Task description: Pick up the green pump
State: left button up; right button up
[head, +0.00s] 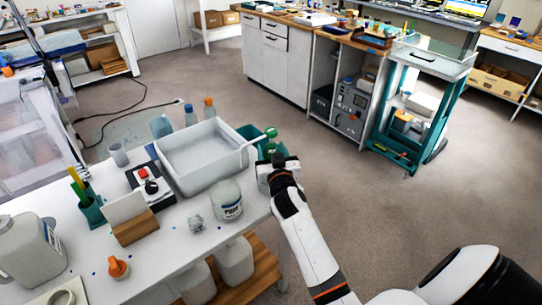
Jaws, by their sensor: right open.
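The green pump (270,147) is at the right end of the white worktable, just beyond the corner of the large white tray. My right gripper (268,169) is right in front of the pump, on the near side. Its jaws are open, and no object shows between them. I cannot tell whether it touches the pump. My left gripper is not in view.
Two bottles (190,114) stand behind the tray. Open floor lies to the right, with a teal cart (385,120) beyond.

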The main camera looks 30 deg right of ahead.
jog(key=x, duration=0.3)
jog(key=shift+f, duration=0.1)
jog(key=shift+c, duration=0.5)
jog(key=c, duration=1)
notch_tip(320, 180, up, 30)
jog(key=p, duration=1.1)
jog(key=shift+f+p, duration=0.2)
jog(key=shift+p, duration=0.1)
